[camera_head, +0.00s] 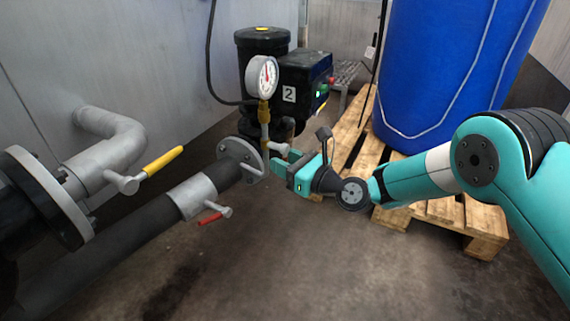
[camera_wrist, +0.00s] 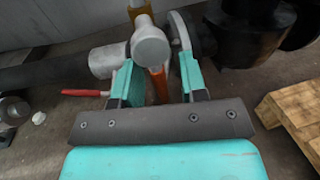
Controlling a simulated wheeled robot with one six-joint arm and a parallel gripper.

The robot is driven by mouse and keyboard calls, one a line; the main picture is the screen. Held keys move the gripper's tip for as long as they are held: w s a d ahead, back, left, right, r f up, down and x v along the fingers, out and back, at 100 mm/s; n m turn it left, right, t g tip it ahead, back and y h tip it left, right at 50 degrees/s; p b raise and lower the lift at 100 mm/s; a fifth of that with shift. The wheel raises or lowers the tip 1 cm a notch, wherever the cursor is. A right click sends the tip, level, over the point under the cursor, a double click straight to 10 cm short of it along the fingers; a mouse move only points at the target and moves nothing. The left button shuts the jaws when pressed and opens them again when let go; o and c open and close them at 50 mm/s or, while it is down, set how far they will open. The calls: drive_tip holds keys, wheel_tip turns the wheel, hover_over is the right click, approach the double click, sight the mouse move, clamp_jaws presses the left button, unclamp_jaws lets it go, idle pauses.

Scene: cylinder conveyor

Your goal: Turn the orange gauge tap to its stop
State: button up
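The orange gauge tap handle (camera_wrist: 159,86) shows in the wrist view, running from under a round grey hub (camera_wrist: 150,46) toward my gripper. My gripper (camera_wrist: 157,78) is open, with one teal finger on each side of the handle and a visible gap on both sides. In the head view my gripper (camera_head: 277,168) is at the gauge's pipe, just below the pressure gauge (camera_head: 263,76) and its brass stem (camera_head: 264,112). The orange handle is hidden there behind the gripper. The far end of the handle is hidden by the gripper body in the wrist view.
A yellow lever (camera_head: 163,161) and a red lever (camera_head: 210,218) sit on the pipes to the left. A flange (camera_head: 241,158) is close beside my gripper. A black pump (camera_head: 301,78) stands behind. A blue barrel (camera_head: 440,70) on a wooden pallet (camera_head: 452,215) stands right.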

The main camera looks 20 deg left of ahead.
drive_tip(key=shift+c, duration=0.5)
clamp_jaws()
drive_tip(key=shift+w+n, duration=0.1)
drive_tip(key=shift+n, duration=0.2)
drive_tip(key=w+r+n+g+y+b, duration=0.1)
drive_tip(key=n, duration=0.5)
drive_tip(key=w+r+n+g+y+b, duration=0.1)
drive_tip(key=n+b, duration=0.1)
drive_tip(key=n, duration=0.5)
drive_tip(key=w+r+n+g+b, duration=0.1)
drive_tip(key=n+b, duration=0.1)
drive_tip(key=n, duration=0.4)
drive_tip(key=shift+w+d+r+n+y, duration=0.2)
drive_tip(key=shift+n+y, duration=0.1)
drive_tip(key=shift+y, duration=0.1)
drive_tip(key=shift+s+a+g, duration=0.1)
drive_tip(key=shift+g, duration=0.2)
drive_tip(key=shift+o, duration=0.5)
unclamp_jaws()
